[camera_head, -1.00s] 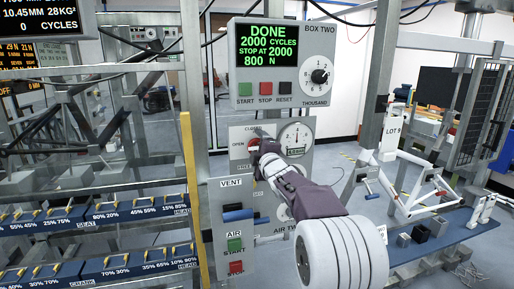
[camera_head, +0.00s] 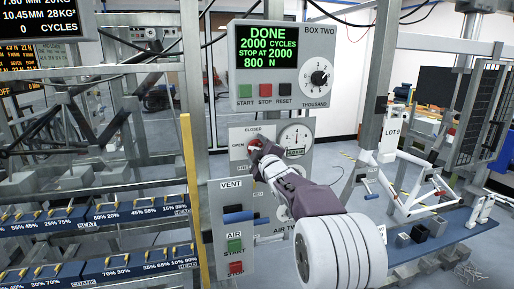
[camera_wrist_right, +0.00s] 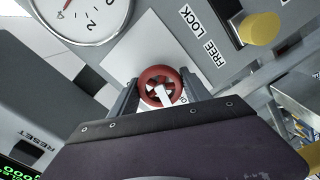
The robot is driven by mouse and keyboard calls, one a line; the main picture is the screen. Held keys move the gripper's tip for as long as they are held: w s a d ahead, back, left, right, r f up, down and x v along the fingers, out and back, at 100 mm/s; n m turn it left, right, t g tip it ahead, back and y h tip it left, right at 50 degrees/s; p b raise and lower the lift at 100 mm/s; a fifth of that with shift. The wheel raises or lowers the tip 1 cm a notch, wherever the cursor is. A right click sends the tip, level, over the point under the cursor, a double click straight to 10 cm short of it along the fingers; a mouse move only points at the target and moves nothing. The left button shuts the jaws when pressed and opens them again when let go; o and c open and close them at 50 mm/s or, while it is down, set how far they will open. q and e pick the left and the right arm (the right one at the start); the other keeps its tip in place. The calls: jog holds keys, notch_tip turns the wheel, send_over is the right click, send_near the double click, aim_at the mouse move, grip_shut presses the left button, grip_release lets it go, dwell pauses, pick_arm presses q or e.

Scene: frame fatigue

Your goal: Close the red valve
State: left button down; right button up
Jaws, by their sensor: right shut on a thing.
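The red valve (camera_wrist_right: 174,73) is a spoked red handwheel with a white pointer, on a grey panel. In the right wrist view it sits between the two fingers of my right gripper (camera_wrist_right: 158,93), which is shut on it. In the head view only a small red part of the valve (camera_head: 254,143) shows past the right gripper (camera_head: 258,150), beside the labels OPEN and CLOSED. The lower part of the wheel and its exact pointer reading are partly hidden. My left gripper is not in view.
A round gauge (camera_head: 295,138) is just right of the valve. Above is the BOX TWO control box (camera_head: 330,88), reading DONE. Below is the VENT and AIR panel (camera_head: 250,187). A yellow post (camera_head: 190,200) stands left. In the wrist view a yellow knob (camera_wrist_right: 259,28) is near FREE LOCK.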

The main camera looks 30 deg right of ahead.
jog(key=m+p, duration=0.1)
jog(key=m, duration=0.2)
jog(key=shift+m, duration=0.4)
jog(key=m+p, duration=0.1)
jog(key=m, duration=0.2)
jog(key=shift+m, duration=0.3)
jog(key=m+p, duration=0.1)
jog(key=m, duration=0.2)
jog(key=shift+m+p, duration=0.8)
jog(key=shift+m, duration=1.4)
jog(key=o, duration=1.4)
